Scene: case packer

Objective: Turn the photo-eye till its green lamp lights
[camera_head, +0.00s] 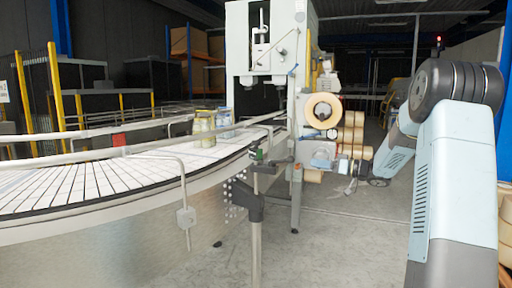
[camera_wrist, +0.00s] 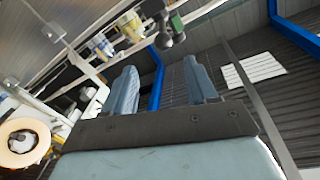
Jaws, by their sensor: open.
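What looks like the photo-eye (camera_head: 258,155) is a small dark green part at the top of a post beside the curved conveyor in the head view. It also shows in the wrist view (camera_wrist: 176,22), at the top, beside dark round clamp parts. I cannot make out a lit lamp on it. My gripper (camera_wrist: 160,80) is open and empty, its two blue-grey fingers apart, with the photo-eye beyond the fingertips and apart from them. In the head view my gripper is small and to the right of the post; its fingers are not clear.
The post (camera_head: 256,235) stands on the floor by the conveyor (camera_head: 80,185), which carries jars (camera_head: 203,128). A white machine (camera_head: 265,40) with a tape roll (camera_head: 322,110) stands behind. The floor at the front is clear.

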